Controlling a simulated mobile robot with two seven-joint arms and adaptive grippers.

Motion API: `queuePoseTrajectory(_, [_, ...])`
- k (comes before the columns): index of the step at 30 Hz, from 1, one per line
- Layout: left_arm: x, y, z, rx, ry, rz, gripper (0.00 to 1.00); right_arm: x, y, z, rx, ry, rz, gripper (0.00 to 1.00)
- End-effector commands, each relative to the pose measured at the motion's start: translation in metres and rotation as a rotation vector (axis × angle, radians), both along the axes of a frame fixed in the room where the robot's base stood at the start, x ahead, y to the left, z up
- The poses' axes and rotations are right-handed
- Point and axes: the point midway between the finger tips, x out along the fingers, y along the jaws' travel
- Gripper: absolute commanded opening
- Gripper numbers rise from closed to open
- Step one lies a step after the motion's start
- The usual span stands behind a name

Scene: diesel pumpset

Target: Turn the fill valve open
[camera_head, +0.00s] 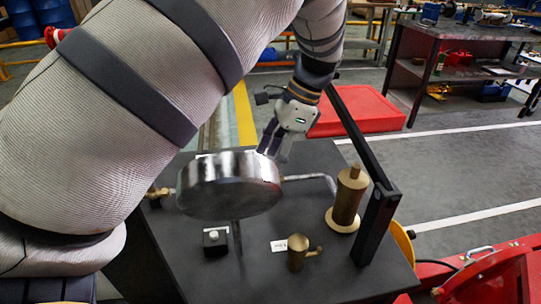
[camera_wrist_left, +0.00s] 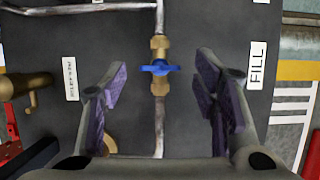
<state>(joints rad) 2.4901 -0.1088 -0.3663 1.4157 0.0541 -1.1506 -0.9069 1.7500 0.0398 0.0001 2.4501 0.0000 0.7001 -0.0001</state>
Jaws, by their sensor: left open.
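The fill valve (camera_wrist_left: 160,68) is a brass body with a small blue handle on a grey pipe in the left wrist view. Its handle lies crosswise to the pipe. A white label reading FILL (camera_wrist_left: 257,65) is on the dark panel to its right. My left gripper (camera_wrist_left: 162,72) is open, with one finger on each side of the valve and a gap on both sides. In the head view my left gripper (camera_head: 271,143) points down behind the round metal drum; I cannot make out the valve there. My right gripper is not in view.
The shiny metal drum (camera_head: 230,184) stands close in front of my left gripper. A black frame bar (camera_head: 352,135) and a brass cylinder (camera_head: 348,198) stand to the right. A smaller brass tap (camera_head: 297,254) and a black switch box (camera_head: 215,240) are on the front of the dark top.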

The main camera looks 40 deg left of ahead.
Motion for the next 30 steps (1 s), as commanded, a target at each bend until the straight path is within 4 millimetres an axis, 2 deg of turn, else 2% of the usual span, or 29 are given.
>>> queuePoseTrajectory(9, [-0.0019,0.0016,-0.0062,0.000,0.000,-0.001,0.55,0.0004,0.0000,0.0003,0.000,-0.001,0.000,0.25])
queuePoseTrajectory(11, [-0.0018,0.0016,-0.0061,0.000,0.000,0.000,0.44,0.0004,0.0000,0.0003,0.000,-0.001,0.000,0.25])
queuePoseTrajectory(15, [-0.0018,0.0015,-0.0060,0.000,0.000,0.000,0.12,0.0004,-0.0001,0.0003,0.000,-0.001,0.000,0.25])
queuePoseTrajectory(16, [-0.0017,0.0015,-0.0060,0.000,0.000,0.000,0.07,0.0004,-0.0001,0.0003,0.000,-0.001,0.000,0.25])
queuePoseTrajectory(24, [-0.0013,0.0018,-0.0060,0.000,0.000,0.017,0.07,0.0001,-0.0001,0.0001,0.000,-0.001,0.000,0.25])
queuePoseTrajectory(30, [-0.0004,0.0028,-0.0063,-0.001,-0.001,0.104,0.07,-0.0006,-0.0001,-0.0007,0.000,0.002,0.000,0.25])
